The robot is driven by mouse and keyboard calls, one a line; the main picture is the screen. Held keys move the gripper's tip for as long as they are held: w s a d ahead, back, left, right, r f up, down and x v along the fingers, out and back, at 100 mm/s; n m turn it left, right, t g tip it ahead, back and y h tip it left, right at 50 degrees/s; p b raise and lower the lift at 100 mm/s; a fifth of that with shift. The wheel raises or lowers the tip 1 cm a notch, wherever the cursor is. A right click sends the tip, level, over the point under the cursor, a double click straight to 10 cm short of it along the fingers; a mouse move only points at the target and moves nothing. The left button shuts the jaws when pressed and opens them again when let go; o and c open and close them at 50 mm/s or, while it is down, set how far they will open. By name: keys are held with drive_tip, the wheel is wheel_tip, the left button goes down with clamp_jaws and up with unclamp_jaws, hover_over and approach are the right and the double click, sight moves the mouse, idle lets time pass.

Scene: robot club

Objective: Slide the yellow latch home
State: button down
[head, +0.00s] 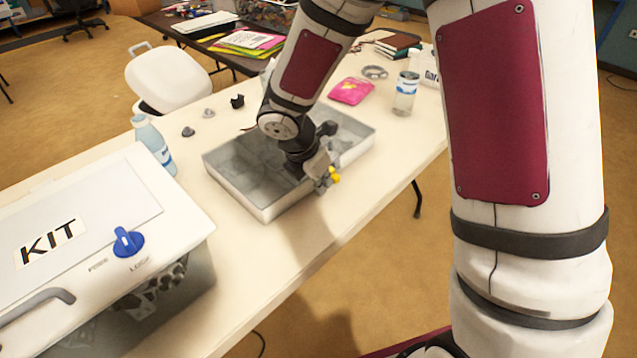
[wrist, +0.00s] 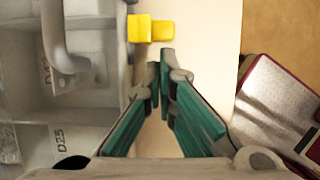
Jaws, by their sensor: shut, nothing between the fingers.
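The yellow latch (wrist: 141,28) shows near the top of the wrist view as two yellow blocks side by side, on the outer side of the grey box's wall. In the head view the latch (head: 334,175) is a small yellow spot at the front right side of the open grey box (head: 264,205), partly hidden by my gripper. My gripper (wrist: 160,62) is shut and empty. Its fingertips are just below the latch in the wrist view, with a small gap in the picture. I cannot tell whether the latch is fully slid over.
A white KIT case (head: 95,225) with a blue knob (head: 128,242) stands at the left. A bottle (head: 153,145), a clear jar (head: 405,93) and a pink packet (head: 351,91) stand around the box. The white table (head: 300,265) is clear in front of the box.

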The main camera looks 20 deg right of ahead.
sight(334, 176)
drive_tip(key=shift+w+d+p, duration=0.3)
drive_tip(key=shift+w+d, duration=0.2)
drive_tip(key=shift+d, duration=0.35)
drive_tip(key=shift+w+d+p, duration=0.25)
drive_tip(key=shift+w+d, duration=0.2)
drive_tip(key=shift+d, duration=0.35)
